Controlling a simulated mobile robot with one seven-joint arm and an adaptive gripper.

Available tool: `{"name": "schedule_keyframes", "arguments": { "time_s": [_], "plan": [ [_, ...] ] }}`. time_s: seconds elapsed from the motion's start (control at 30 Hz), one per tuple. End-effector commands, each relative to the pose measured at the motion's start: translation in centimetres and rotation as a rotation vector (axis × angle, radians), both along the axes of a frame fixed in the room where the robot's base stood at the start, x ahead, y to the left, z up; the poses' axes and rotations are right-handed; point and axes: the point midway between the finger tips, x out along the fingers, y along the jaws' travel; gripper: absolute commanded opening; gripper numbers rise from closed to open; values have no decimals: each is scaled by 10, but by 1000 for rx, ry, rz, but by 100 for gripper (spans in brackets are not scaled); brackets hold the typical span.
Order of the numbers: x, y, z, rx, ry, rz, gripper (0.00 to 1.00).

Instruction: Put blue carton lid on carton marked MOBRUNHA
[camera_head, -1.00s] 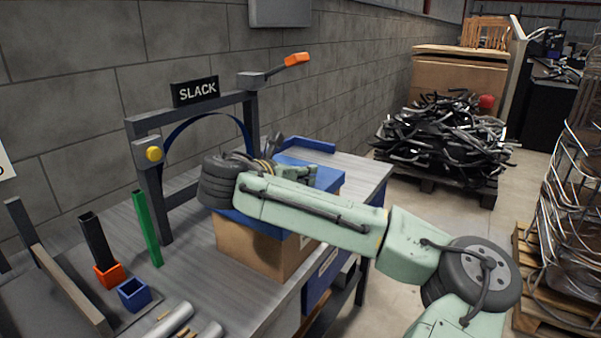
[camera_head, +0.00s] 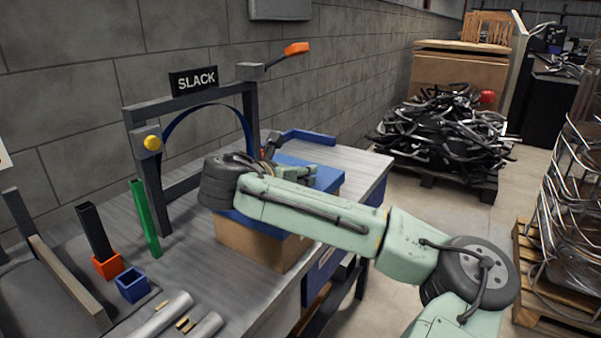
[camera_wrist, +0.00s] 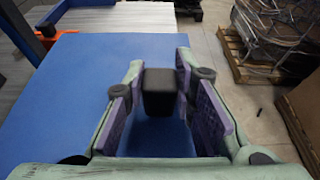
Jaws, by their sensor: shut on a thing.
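The blue lid (camera_head: 312,180) lies over the top of the brown carton (camera_head: 255,247) on the metal bench. It also fills the lower left and middle of the wrist view (camera_wrist: 62,100). I cannot tell whether it is fully seated. No MOBRUNHA marking is readable on the carton. In the wrist view my gripper (camera_wrist: 160,92) has its purple-padded fingers on either side of the lid's black knob (camera_wrist: 159,88), shut on it.
A grey frame with a SLACK sign (camera_head: 193,81) stands behind and left of the carton. A green post (camera_head: 145,220), an orange socket (camera_head: 109,266) and a blue socket (camera_head: 132,286) are at left. A blue bracket (camera_head: 308,137) lies on the bench behind.

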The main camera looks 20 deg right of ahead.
Motion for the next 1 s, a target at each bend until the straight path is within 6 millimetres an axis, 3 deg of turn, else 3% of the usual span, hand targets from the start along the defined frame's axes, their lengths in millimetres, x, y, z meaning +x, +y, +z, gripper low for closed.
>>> {"name": "schedule_keyframes", "arguments": {
  "time_s": [0.1, 0.13, 0.47, 0.8, 1.0],
  "plan": [
    [0, 0, -4, 0, 0, 0, 0],
    [0, 0, -3, -1, -1, 0, 25],
    [0, 0, -3, 0, 0, 0, 47],
    [-1, 2, -2, 0, 0, 1, 48],
    [-15, 22, 7, -2, -1, 5, 48]
  ]
}}
